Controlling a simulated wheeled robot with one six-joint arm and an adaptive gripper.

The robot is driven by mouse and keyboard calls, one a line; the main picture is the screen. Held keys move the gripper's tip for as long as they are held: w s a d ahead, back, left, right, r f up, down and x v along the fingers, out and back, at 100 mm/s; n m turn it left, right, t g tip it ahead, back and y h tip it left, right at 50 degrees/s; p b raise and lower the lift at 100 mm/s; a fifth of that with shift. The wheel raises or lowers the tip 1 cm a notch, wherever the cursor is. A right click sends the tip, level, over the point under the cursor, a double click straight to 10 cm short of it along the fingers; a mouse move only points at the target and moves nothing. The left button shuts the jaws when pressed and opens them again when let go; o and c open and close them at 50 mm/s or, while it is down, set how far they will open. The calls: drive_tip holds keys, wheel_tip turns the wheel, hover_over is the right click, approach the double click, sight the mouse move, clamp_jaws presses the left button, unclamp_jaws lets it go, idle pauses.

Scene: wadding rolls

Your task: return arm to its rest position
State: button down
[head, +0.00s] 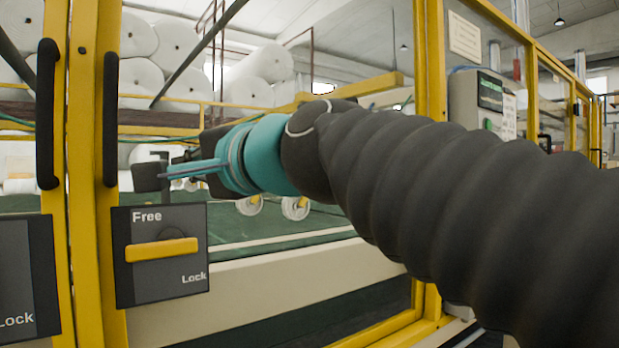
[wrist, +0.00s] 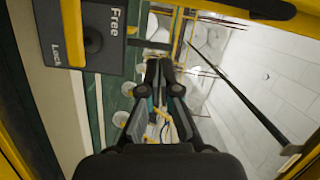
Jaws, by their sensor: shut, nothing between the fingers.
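My arm, in a black ribbed sleeve with a teal wrist, reaches from the right into the middle of the head view. My gripper (head: 152,175) is at its left end, just above the lock plate in the picture. In the wrist view my gripper (wrist: 160,72) has its dark fingers together with nothing held. The dark lock plate (head: 137,283), marked Free and Lock, carries a yellow handle (head: 162,250) lying nearly level. The plate (wrist: 103,58) and handle (wrist: 71,30) also show at the upper left of the wrist view. I cannot tell the gap between gripper and plate.
Yellow door frames (head: 83,200) with black grab handles (head: 111,120) stand at the left. A yellow post (head: 430,60) and a grey control box (head: 480,105) stand behind my arm. Large white rolls (head: 180,45) are stacked beyond, above a green machine bed (head: 290,228).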

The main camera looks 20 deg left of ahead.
drive_tip(key=shift+d, duration=0.15)
wheel_tip(320, 180, down, 13)
drive_tip(key=n+g+h, duration=0.1)
drive_tip(key=n+h, duration=0.3)
drive_tip(key=n, duration=0.1)
drive_tip(key=w+d+f+n+h, duration=0.2)
drive_tip(key=w+d+f+h, duration=0.15)
drive_tip(key=d+f, duration=0.85)
drive_tip(key=d+f+h, duration=0.5)
drive_tip(key=d+f, duration=0.8)
drive_tip(key=d, duration=0.4)
drive_tip(key=s+d+f+m+h, duration=0.2)
drive_tip(key=d+f, duration=0.1)
drive_tip(key=d, duration=0.6)
drive_tip(key=s+d+f+m+t+h+p, duration=0.1)
drive_tip(key=s+d+f+m+h, duration=0.1)
drive_tip(key=d, duration=0.7)
drive_tip(key=shift+s+d+f+m, duration=0.35)
drive_tip(key=shift+f+m, duration=0.2)
drive_tip(key=shift+m, duration=0.25)
